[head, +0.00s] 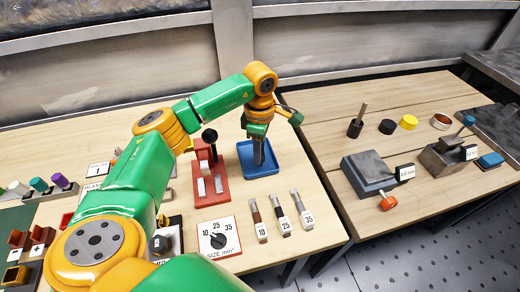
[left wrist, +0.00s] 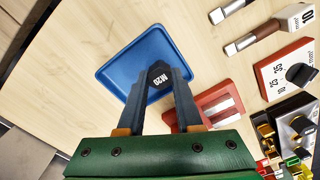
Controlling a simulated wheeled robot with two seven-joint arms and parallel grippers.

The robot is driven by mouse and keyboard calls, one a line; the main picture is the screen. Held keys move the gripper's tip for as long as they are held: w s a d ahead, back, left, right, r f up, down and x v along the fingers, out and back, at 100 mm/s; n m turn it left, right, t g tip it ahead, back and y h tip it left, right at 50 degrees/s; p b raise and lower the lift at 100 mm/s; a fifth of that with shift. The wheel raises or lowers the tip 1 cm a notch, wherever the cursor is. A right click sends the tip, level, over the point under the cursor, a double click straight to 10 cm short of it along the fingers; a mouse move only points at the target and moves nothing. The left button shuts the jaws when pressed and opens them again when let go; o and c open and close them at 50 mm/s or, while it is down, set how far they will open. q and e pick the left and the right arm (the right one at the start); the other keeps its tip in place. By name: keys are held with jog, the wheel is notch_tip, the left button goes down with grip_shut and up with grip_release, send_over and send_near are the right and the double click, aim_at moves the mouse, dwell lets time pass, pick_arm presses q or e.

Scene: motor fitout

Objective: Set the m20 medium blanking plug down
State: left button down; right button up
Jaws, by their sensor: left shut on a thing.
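The M20 blanking plug (left wrist: 160,76) is a dark piece with a white M20 label, seen in the left wrist view between my fingertips. My left gripper (head: 259,160) is shut on it and points down over the blue tray (head: 247,171). In the left wrist view the tray (left wrist: 117,72) shows as a square blue dish behind the plug, with no other thing visible in it. In the head view the fingers hide the plug, and I cannot tell whether it touches the tray floor. My right gripper is not in view.
A red stand with a black-knobbed lever (head: 209,160) is close left of the tray. Cable lugs marked 10, 25 and 35 (head: 281,222) lie in front, beside a size dial (head: 218,238). A second table at right holds grey blocks (head: 367,172) and small caps.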

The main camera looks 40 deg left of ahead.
pick_arm(q)
jog(key=shift+f, duration=0.75)
jog(key=c, duration=0.6)
grip_release()
jog(key=shift+r, duration=0.1)
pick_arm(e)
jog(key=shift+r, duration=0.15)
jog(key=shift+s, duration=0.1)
pick_arm(q)
jog(key=shift+r, duration=0.3)
notch_tip(320, 180, up, 6)
jog(key=shift+w+b, duration=0.1)
jog(key=shift+b, duration=0.7)
notch_tip(320, 180, up, 6)
jog(key=shift+f+p, duration=0.1)
jog(key=shift+p, duration=0.4)
